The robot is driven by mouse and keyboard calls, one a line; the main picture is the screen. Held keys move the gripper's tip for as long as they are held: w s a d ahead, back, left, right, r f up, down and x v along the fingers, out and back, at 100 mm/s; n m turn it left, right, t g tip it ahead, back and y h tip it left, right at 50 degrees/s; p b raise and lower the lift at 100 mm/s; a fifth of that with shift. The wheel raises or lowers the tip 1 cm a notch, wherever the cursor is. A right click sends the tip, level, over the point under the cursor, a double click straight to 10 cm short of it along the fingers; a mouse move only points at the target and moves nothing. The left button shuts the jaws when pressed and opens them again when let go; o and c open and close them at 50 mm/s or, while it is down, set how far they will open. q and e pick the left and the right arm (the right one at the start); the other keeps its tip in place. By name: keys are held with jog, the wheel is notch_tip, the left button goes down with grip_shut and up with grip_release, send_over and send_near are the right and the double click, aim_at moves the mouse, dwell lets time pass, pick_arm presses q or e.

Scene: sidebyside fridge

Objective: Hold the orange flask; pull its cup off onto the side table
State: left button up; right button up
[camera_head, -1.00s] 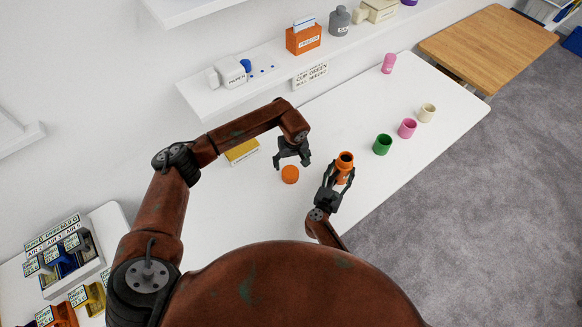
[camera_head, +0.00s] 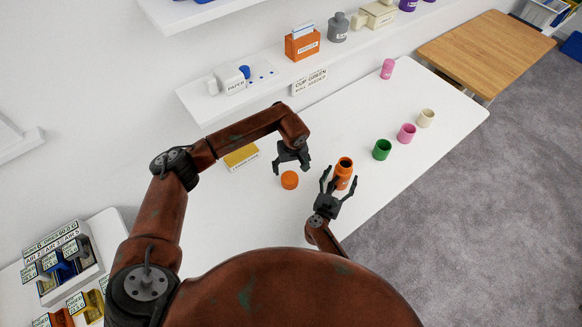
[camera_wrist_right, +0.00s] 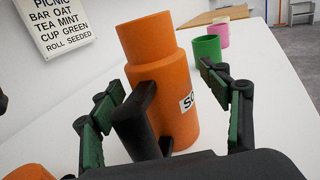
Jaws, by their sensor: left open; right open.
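The orange cup (camera_head: 289,180) sits on the table to the left of the flask. My left gripper (camera_head: 292,167) is open and empty just above and behind the cup.
A green cup (camera_head: 381,150), a pink cup (camera_head: 406,133) and a cream cup (camera_head: 426,118) stand to the right. A pink bottle (camera_head: 387,68) stands at the back. A yellow box (camera_head: 241,157) lies behind my left forearm. A shelf (camera_head: 225,103) runs along the wall.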

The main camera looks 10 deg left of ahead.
jog(key=v, duration=1.2)
